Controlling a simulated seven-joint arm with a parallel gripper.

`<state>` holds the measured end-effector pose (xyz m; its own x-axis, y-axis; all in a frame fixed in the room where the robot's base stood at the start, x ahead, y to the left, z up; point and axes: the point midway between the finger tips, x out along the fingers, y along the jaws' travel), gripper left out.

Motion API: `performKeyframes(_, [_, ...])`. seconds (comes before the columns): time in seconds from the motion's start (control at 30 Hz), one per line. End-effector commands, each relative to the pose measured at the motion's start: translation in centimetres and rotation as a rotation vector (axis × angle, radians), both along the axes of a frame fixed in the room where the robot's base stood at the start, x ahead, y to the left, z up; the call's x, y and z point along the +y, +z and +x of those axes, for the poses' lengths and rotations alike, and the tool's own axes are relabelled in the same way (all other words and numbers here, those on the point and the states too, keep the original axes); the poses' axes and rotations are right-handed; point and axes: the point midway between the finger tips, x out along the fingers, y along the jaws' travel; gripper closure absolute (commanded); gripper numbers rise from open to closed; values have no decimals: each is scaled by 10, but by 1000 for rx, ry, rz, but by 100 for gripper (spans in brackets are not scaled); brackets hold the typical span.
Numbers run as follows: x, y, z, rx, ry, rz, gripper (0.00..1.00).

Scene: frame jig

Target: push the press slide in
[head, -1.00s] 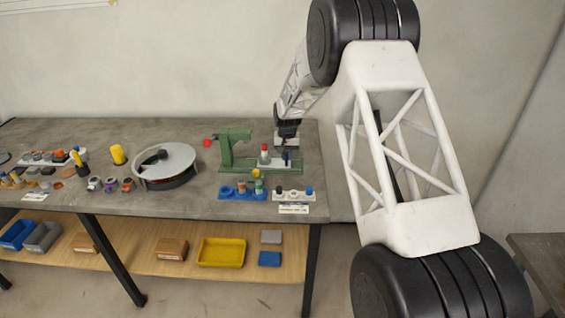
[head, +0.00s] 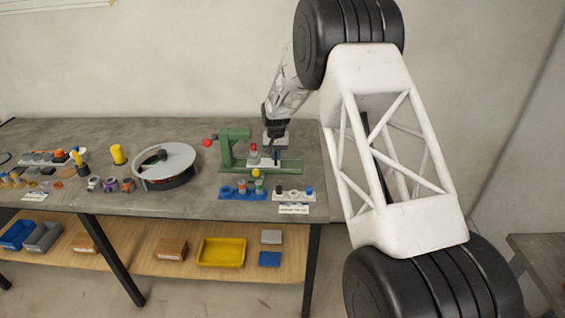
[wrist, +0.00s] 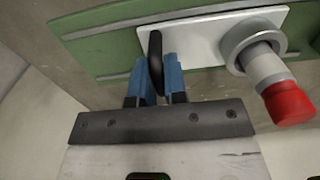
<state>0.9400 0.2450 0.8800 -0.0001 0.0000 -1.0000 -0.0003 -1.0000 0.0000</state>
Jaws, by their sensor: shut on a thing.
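The green press (head: 228,150) stands at the right part of the bench. Its white slide (head: 264,162) lies on the green base, partly out to the right of the press column. In the wrist view the slide (wrist: 207,32) carries a grey ring with a red-topped part (wrist: 288,102) standing in it; this part also shows in the head view (head: 253,150). My gripper (head: 276,157) is at the right end of the slide. In the wrist view its blue fingers (wrist: 160,72) are shut on the slide's upright black handle (wrist: 155,45).
A blue holder (head: 240,193) and a white holder (head: 292,195) with small parts stand in front of the press. A round turntable (head: 165,162) is to the left. The red knob (head: 208,142) sits left of the press. Bare bench lies right of the base.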

Motion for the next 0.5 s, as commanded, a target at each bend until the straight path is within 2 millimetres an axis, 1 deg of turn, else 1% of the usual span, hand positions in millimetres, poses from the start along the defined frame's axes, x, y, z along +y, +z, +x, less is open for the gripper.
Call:
performKeyframes(0.3, [13,0,0,0,1,0,100])
performKeyframes(0.5, [15,0,0,0,0,0,100])
